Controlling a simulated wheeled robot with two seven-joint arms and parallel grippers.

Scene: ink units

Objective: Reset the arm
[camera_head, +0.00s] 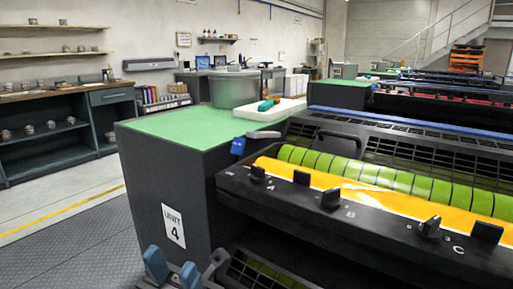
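My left gripper (172,270) is at the bottom edge of the head view, in front of the dark cabinet marked "UNIT 4" (173,226). Its two blue-grey fingertips stand apart with nothing visible between them, so it looks open. Its arm is cut off by the frame edge. My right gripper is not in view. The ink unit (330,200), with green rollers (375,174) above a yellow-orange ink strip (400,202), fills the right side. Black knobs marked with letters line its front.
A grey tub (233,90) and a white tray (270,110) with a green-and-orange tool (267,104) stand on the green cabinet top (180,127). A blue-and-grey lever (238,146) sits at the unit's corner. Open floor (75,250) lies at left, before shelves (45,125).

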